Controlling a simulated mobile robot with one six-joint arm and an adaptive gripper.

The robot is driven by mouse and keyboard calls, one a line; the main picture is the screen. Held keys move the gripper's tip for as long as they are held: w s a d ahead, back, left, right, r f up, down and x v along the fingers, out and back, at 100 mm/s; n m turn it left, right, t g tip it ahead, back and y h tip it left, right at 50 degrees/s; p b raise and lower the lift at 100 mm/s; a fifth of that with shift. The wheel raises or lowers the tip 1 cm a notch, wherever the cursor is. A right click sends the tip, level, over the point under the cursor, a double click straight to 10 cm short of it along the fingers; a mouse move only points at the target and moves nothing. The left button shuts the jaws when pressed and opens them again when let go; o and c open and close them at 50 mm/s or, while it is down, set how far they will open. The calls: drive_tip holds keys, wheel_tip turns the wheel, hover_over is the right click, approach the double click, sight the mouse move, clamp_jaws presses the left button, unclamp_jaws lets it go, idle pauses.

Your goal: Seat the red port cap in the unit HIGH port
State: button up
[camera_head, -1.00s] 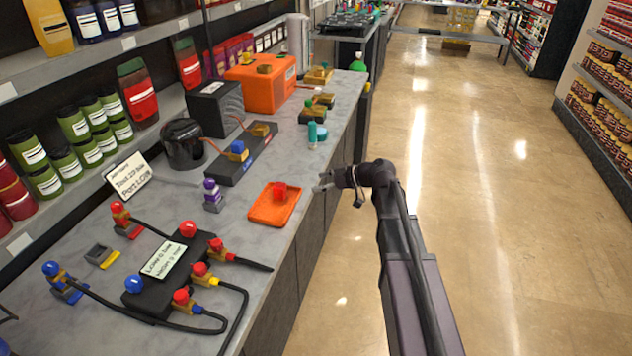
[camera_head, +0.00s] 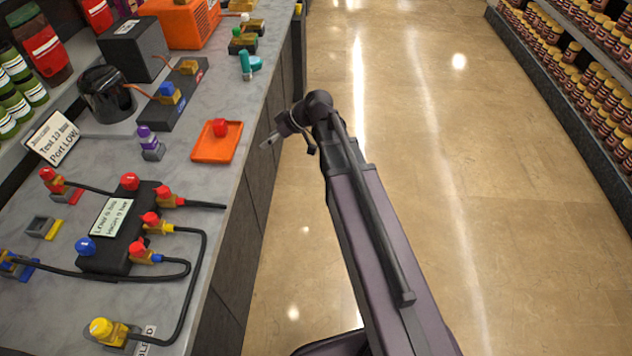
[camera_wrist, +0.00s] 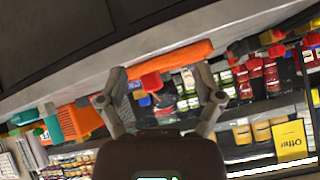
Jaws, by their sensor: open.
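The red cap (camera_head: 220,128) sits on a small orange tray (camera_head: 207,155) near the counter's front edge. My gripper (camera_head: 268,144) is off that edge, to the right of the tray, apart from it. In the wrist view its two fingers (camera_wrist: 164,92) are spread, with the red cap (camera_wrist: 152,82) and orange tray (camera_wrist: 175,61) showing beyond them; nothing is held. A long dark block (camera_head: 172,112) behind the tray carries brass fittings, one blue-topped, and red and blue marks. I cannot read which port is HIGH.
A black gauge box (camera_head: 118,255) with red and blue knobs and several hoses lies at the front left. A purple-topped fitting (camera_head: 148,140) stands left of the tray. The aisle floor at right is clear.

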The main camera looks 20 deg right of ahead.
drive_tip(key=s+d+f+m+g+h, duration=0.1)
drive_tip(key=s+d+f+m+h, duration=0.2)
drive_tip(key=s, duration=0.4)
drive_tip(key=s+d+f+m+g+h, duration=0.1)
drive_tip(key=s+d+f+m+h, duration=0.2)
drive_tip(key=s+d+m+h, duration=0.3)
drive_tip(key=shift+s+d+m+g, duration=0.4)
drive_tip(key=shift+s+d+m, duration=0.25)
drive_tip(key=shift+s, duration=0.45)
drive_tip(key=shift+a, duration=0.1)
